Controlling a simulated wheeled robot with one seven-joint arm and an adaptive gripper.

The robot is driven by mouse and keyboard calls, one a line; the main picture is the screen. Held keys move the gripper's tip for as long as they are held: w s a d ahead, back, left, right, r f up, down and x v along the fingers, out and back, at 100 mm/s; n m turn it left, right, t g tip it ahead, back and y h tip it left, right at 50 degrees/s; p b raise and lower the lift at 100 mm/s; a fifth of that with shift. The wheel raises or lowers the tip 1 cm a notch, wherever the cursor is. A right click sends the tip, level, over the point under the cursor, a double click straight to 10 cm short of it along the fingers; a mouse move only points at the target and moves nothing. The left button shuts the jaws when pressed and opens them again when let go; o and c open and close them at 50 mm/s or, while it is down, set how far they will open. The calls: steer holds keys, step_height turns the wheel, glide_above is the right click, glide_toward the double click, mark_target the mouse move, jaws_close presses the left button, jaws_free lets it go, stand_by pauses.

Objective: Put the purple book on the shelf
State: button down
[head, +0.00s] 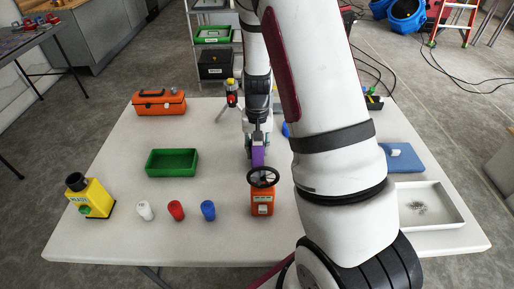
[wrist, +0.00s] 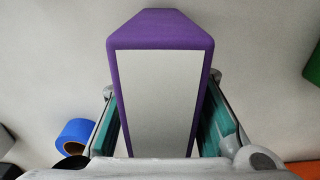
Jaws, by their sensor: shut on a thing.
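The purple book (wrist: 160,28) stands between the two teal-padded fingers of my gripper (wrist: 160,88) in the wrist view, its white page side facing the camera. My gripper is shut on it. In the head view a small part of the purple book (head: 258,157) shows below my gripper (head: 257,142), over the middle of the table. I cannot tell if the book touches the table. A grey metal shelf rack (head: 215,19) stands behind the table and holds a green bin and a black bin; my arm hides part of its right side.
On the white table (head: 120,235) are an orange toolbox (head: 159,102), a green tray (head: 172,150), a yellow device (head: 92,198), several small bottles, an orange device (head: 262,202) and a white tray (head: 455,205). A blue roll (wrist: 77,136) lies beside my gripper. My arm covers the right-centre.

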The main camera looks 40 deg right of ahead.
steer(key=c, duration=1.6)
jaws_free()
steer(key=shift+f, duration=0.15)
steer(key=shift+c, duration=0.2)
steer(key=o, duration=0.4)
steer(key=shift+o, duration=0.2)
